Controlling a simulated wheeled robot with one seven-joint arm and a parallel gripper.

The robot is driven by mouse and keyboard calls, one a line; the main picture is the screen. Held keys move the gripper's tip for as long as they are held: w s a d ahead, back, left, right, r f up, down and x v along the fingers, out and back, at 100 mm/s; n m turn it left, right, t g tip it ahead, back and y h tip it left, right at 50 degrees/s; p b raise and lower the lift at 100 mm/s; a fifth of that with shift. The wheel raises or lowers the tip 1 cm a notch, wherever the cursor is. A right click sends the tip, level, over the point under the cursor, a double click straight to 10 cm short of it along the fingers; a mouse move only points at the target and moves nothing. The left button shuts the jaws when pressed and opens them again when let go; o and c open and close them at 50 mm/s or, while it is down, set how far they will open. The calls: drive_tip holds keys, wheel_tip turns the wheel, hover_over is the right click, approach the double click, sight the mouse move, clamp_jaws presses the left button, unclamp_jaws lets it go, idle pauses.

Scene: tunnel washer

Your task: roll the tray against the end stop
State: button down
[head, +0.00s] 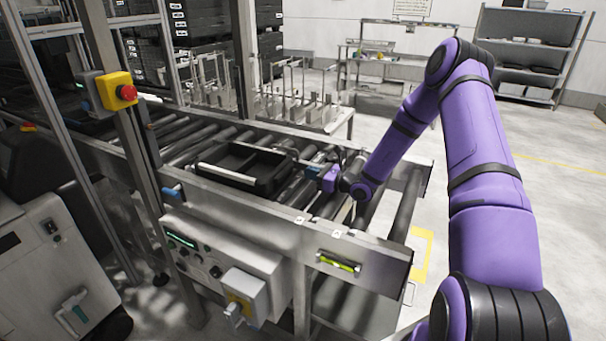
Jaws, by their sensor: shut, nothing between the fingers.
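The black tray (243,167) lies flat on the roller conveyor, with a pale bar along its near side. My gripper (326,180) is low over the rollers at the tray's right end, shut and empty. Its fingertips are small and partly hidden by its purple body. I cannot tell whether it touches the tray. I cannot clearly make out the end stop; the conveyor (190,133) runs from the lower right up to the left toward a metal frame.
A yellow post box with a red emergency button (126,93) stands at the conveyor's near side. A control panel (200,250) hangs below the near rail. Racks of metal parts (300,105) stand behind the conveyor. Bare rollers (405,205) lie to the right. The floor at right is open.

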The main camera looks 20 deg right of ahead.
drive_tip(key=v, duration=0.9)
drive_tip(key=shift+s+d+f, duration=0.1)
drive_tip(key=shift+d, duration=0.2)
